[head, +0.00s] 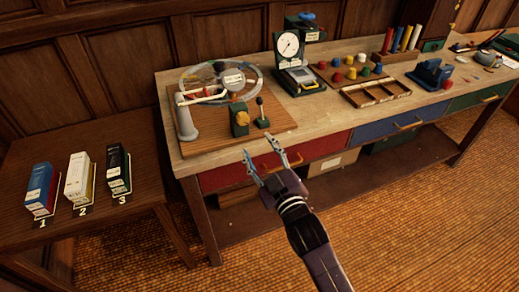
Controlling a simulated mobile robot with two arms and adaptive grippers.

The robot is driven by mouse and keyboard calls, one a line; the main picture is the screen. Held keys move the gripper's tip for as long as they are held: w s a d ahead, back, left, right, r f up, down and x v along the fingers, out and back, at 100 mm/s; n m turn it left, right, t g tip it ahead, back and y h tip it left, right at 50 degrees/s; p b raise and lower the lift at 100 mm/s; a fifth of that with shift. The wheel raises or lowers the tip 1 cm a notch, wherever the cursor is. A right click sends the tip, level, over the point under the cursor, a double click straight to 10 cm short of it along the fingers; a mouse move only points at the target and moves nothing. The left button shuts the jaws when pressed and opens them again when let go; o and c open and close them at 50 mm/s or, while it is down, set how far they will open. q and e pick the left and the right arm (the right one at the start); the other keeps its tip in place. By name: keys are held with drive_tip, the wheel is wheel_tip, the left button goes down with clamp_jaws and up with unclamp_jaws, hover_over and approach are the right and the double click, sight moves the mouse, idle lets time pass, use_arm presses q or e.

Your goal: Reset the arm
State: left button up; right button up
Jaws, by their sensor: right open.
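My right gripper (266,161) is open and empty. Its arm comes in from the lower right, and the fingertips show in front of the workbench's near edge, by the red drawer. My left gripper is not in view. On the wooden board (278,117) nearest the gripper stand a green block with a yellow knob (241,119) and a small lever with a black ball top (261,112). A grey post with a white arm (187,122) stands at the board's left, beside a clear ring (218,80). No object is held.
A side table (22,210) at left bears blue, white and black boxes above numbers 1, 2 and 3. The workbench (320,118) carries a dial gauge (288,48), coloured pegs and a blue block (430,73). Drawers are red (322,143), blue and green. Floor at right is clear.

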idle(0.4)
wheel_tip(320, 180, down, 19)
drive_tip(key=s+d+m+g+h, duration=0.1)
drive_tip(key=s+d+g+h, duration=0.1)
drive_tip(key=s+d+g, duration=0.15)
drive_tip(key=s+d+f+m+g, duration=0.1)
drive_tip(key=s+d+f+g, duration=0.1)
drive_tip(key=s+f, duration=0.35)
drive_tip(key=s+d+f+m+g+h, duration=0.1)
drive_tip(key=s+f, duration=0.1)
drive_tip(key=f, duration=0.7)
drive_tip(key=s+d+f+m+g, duration=0.1)
drive_tip(key=s+d+f+g, duration=0.15)
drive_tip(key=f, duration=0.45)
drive_tip(key=s+d+f+m+g+h, duration=0.1)
drive_tip(key=s+f, duration=0.5)
drive_tip(key=s, duration=0.6)
drive_tip(key=s+d+f+m+g, duration=0.1)
drive_tip(key=s+d+f+g, duration=0.2)
drive_tip(key=s, duration=1)
drive_tip(key=s+d+f+m+g+h, duration=0.1)
drive_tip(key=s+d+f+g, duration=0.2)
drive_tip(key=s+d+f, duration=0.4)
drive_tip(key=s+f, duration=0.4)
drive_tip(key=s, duration=0.1)
drive_tip(key=shift+s+h, duration=0.2)
drive_tip(key=shift+h, duration=0.1)
drive_tip(key=shift+a, duration=0.1)
